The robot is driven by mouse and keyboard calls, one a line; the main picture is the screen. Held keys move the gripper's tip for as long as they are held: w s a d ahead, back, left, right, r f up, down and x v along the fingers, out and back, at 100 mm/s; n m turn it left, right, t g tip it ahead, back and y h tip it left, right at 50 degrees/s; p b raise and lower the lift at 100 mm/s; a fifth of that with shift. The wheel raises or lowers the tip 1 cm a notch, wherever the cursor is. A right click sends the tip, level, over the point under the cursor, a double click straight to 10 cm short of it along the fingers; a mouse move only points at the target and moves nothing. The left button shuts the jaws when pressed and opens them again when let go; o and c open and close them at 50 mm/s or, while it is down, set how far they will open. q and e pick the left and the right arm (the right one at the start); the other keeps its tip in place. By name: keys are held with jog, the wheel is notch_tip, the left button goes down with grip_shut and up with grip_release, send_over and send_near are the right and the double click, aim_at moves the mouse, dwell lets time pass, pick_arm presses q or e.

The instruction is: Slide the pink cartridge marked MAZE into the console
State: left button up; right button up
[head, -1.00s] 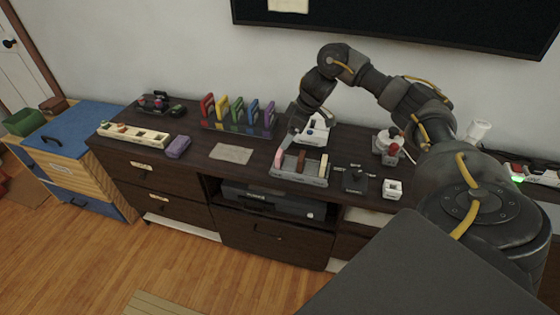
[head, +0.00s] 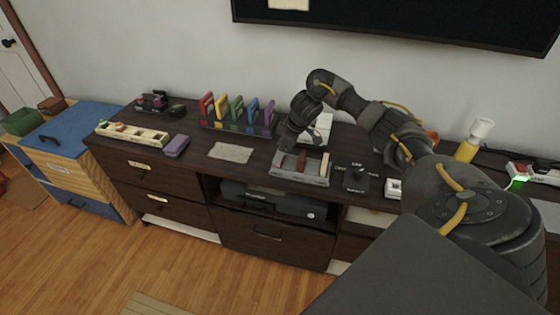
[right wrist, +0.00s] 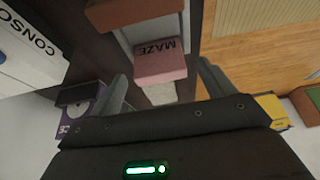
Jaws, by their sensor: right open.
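The pink cartridge marked MAZE (right wrist: 160,62) stands in the grey rack (head: 318,181), at the rack's left end in the head view, where my gripper largely hides it. My right gripper (right wrist: 162,72) is open above it. In the right wrist view the pink cartridge lies ahead, between the two fingers, with gaps on both sides. The white console (right wrist: 30,50) is at the upper left of the right wrist view. In the head view the console (head: 323,124) is behind my gripper and partly hidden. My left gripper is not in view.
A brown cartridge (right wrist: 130,12) stands beside the pink one, and a cream one (head: 324,164) is at the rack's right end. A joystick (head: 356,180) is right of the rack. Coloured holders (head: 237,113) stand at the back. The dresser top around the paper (head: 231,152) is clear.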

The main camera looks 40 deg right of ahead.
jog(key=shift+w+a+f, duration=0.2)
jog(key=shift+w+f, duration=0.05)
jog(key=shift+f, duration=0.4)
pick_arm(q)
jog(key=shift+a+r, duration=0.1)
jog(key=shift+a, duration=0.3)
pick_arm(e)
jog(key=shift+c, duration=0.4)
